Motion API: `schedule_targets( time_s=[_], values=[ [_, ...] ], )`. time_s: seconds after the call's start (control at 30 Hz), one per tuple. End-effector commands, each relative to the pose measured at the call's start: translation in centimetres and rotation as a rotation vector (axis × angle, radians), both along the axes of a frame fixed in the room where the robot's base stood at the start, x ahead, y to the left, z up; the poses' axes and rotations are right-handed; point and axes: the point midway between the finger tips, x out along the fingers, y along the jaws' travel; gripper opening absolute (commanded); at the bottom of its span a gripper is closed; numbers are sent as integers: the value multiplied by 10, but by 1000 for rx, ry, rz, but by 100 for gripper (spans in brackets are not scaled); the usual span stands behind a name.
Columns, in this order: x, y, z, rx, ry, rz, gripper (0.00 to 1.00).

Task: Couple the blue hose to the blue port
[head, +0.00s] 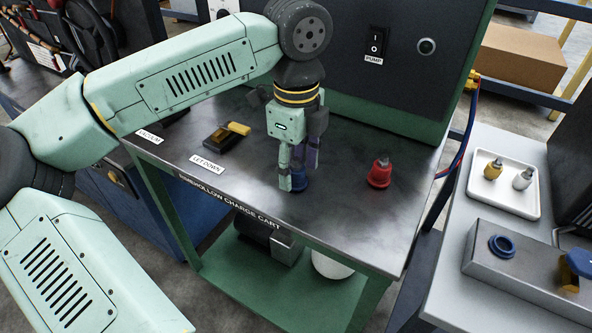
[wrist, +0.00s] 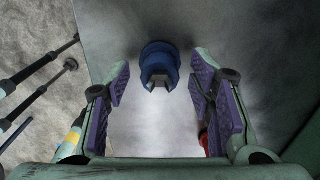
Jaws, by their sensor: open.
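A blue fitting (head: 300,181) stands on the dark metal cart top, partly hidden by my gripper in the head view. In the wrist view the blue fitting (wrist: 160,58) lies ahead of and between the fingertips, with a notched dark end towards me. My gripper (head: 298,172) is open and points down over it; the purple pads (wrist: 162,82) show clear space on both sides. A blue ring-shaped port (head: 502,245) sits on a grey block at the right. Blue and red hoses (head: 459,150) hang at the cart's right edge; I cannot tell where the blue one ends.
A red fitting (head: 380,173) stands right of my gripper. A yellow-and-black item (head: 226,136) lies to the left. A white tray (head: 516,205) holds two fittings. A blue cap (head: 581,262) stands on the grey block (head: 530,280). The dark pump panel (head: 400,70) rises behind.

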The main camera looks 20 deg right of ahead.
Motion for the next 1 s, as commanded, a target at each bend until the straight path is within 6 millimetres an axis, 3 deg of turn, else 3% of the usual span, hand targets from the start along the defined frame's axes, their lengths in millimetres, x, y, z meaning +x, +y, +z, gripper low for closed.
schedule_targets(
  time_s=[0.87,1.0],
  values=[
    [0,0,0,-1,-1,1,49],
    [0,0,0,-1,-1,1,42]
  ],
)
